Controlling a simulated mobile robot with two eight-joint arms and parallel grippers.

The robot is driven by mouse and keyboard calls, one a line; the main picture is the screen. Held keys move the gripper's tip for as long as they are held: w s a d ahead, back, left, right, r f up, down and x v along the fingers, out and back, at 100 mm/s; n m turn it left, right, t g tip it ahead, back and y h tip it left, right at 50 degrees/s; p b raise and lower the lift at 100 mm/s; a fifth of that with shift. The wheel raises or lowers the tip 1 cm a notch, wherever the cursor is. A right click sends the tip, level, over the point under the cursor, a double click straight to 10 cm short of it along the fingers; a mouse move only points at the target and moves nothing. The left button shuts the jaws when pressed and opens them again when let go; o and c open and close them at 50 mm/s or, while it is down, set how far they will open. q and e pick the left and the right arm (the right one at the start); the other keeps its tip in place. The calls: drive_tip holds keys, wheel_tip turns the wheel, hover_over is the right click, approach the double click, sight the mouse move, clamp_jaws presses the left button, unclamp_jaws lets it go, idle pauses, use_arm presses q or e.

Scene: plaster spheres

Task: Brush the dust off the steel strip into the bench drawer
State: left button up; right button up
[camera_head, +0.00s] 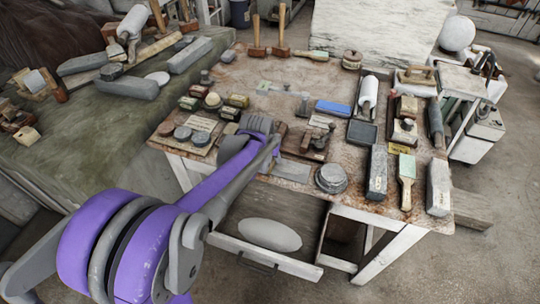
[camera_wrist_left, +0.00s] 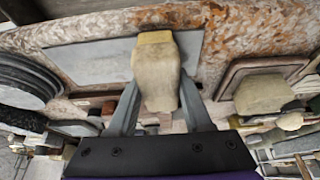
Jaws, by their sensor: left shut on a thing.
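The steel strip is a flat grey plate (camera_head: 291,170) at the front edge of the bench (camera_head: 345,192), above the drawer. It also shows in the left wrist view (camera_wrist_left: 95,60), beyond my fingers. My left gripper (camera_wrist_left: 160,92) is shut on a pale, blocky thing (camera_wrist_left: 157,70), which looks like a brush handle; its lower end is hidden. From this view I cannot tell if it touches the strip. The bench drawer (camera_head: 262,258) is pulled open, with a pale oval thing (camera_head: 270,235) inside. I cannot make out dust. My right gripper is not in view.
A round grey tin (camera_head: 331,178) stands right of the strip. A wooden plane-like tool (camera_head: 306,142) lies behind it. Grey blocks (camera_head: 377,173) and a green-and-tan brush (camera_head: 406,181) lie further right. Small tins (camera_head: 182,133) crowd the left of the bench.

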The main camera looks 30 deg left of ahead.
use_arm(q)
drive_tip(key=shift+s, duration=0.1)
drive_tip(key=shift+s+d, duration=0.25)
drive_tip(key=shift+s, duration=0.75)
drive_tip(key=shift+w, duration=0.15)
drive_tip(key=shift+w+a, duration=0.25)
drive_tip(key=shift+w, duration=0.75)
drive_tip(key=shift+w+a, duration=0.25)
drive_tip(key=shift+w, duration=0.7)
drive_tip(key=shift+s+d, duration=0.3)
drive_tip(key=shift+s, duration=0.8)
drive_tip(key=shift+s+d, duration=0.25)
drive_tip(key=shift+s, duration=0.8)
drive_tip(key=shift+w, duration=0.1)
